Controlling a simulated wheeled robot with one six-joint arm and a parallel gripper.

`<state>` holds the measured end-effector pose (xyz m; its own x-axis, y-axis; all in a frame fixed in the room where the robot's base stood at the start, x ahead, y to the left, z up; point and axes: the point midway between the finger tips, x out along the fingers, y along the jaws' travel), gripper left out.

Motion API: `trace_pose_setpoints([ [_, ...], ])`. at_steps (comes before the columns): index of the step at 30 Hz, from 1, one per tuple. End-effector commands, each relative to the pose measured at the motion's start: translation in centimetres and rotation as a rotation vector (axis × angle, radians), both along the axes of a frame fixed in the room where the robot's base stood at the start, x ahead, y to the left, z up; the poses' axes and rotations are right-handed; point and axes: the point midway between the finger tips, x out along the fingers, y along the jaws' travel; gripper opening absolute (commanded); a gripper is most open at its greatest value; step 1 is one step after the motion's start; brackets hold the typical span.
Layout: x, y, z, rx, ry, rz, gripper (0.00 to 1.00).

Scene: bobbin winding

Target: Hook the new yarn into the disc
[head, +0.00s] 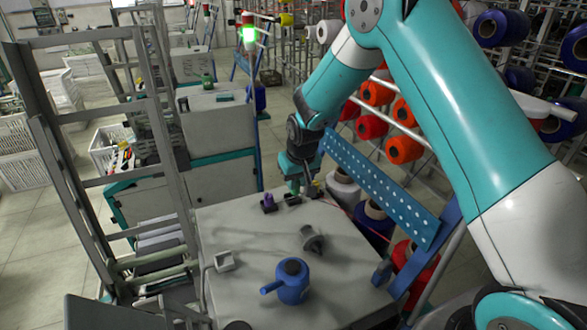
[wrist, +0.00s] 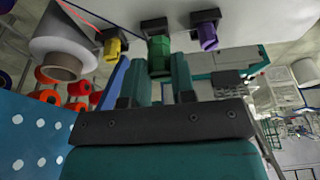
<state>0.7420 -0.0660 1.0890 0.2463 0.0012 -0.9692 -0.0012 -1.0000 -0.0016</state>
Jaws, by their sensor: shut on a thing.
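My gripper (wrist: 163,88) points down at the far end of the grey tabletop (head: 230,222) and is shut on a small green piece (wrist: 158,57) at a dark block. A thin pink-red yarn (wrist: 84,15) runs toward the yellow piece. A grey round part with a pin (head: 312,240) lies on the tabletop; I cannot tell whether it is the disc.
A blue can with a spout (head: 291,284) and a small grey square holder (head: 225,261) are on the near tabletop. A blue perforated rail (head: 375,190) and yarn cones (head: 405,149) line the right side. A grey frame (head: 150,110) stands on the left.

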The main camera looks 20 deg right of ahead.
Motion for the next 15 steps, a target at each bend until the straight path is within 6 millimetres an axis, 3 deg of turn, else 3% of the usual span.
trace_pose_setpoints([
  [1, -1.6, 0.3, 2.4, 0.0, 0.004, 0.002, 0.05],
  [6, -6.4, 0.9, 4.8, 0.001, 0.004, 0.001, 0.05],
  [10, -9.2, 1.0, 6.0, 0.001, 0.002, 0.002, 0.05],
  [15, -10.7, 1.1, 6.2, 0.002, 0.001, 0.001, 0.05],
])
